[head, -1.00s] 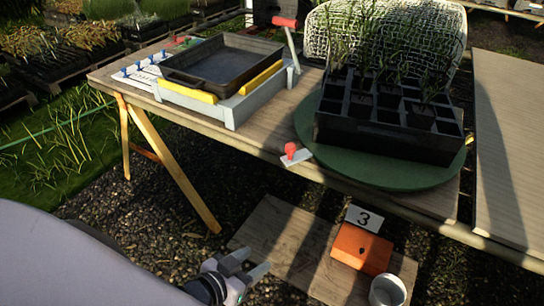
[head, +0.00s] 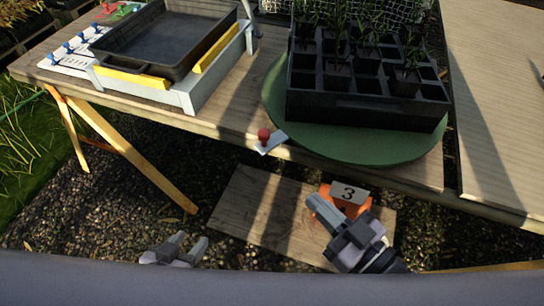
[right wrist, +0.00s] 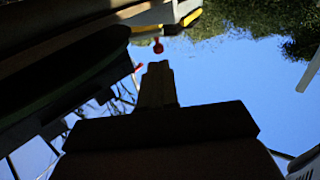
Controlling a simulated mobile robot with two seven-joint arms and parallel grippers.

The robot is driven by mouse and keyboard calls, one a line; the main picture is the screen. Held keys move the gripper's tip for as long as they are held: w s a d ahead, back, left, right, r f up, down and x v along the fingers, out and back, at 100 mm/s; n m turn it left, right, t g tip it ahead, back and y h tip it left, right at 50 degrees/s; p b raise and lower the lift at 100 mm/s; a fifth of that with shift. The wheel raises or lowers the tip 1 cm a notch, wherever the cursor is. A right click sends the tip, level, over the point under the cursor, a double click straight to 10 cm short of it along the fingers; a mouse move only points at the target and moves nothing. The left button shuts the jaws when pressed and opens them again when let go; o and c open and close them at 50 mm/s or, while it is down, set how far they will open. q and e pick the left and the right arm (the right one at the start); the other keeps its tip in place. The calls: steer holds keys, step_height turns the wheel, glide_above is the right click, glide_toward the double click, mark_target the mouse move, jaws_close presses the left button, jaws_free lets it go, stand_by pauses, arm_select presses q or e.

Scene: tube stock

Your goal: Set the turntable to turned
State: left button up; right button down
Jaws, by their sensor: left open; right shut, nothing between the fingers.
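The turntable is a round green disc (head: 375,147) at the front edge of the wooden table. A black tray (head: 365,109) with several cells and some seedlings stands on it. A red knob (head: 264,134) on a small white plate sits at the table edge, just left of the disc; it also shows in the right wrist view (right wrist: 158,47). My right gripper (head: 314,203) is shut and empty, below and in front of the disc, apart from it. Its fingers (right wrist: 157,70) point toward the knob in the right wrist view. My left gripper (head: 189,242) is open and empty, low over the gravel.
A dark tray (head: 165,45) rests on a grey frame with yellow bars at the table's left. An orange block with a "3" card (head: 348,194) stands on a low board (head: 253,208), partly behind my right gripper. Another wooden tabletop (head: 500,100) is at right.

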mark_target(266, 152)
arm_select(q)
steer(key=shift+f, duration=0.15)
arm_select(e)
steer(key=x, duration=1.2)
steer(key=shift+w+a, duration=0.15)
steer(key=shift+w, duration=0.05)
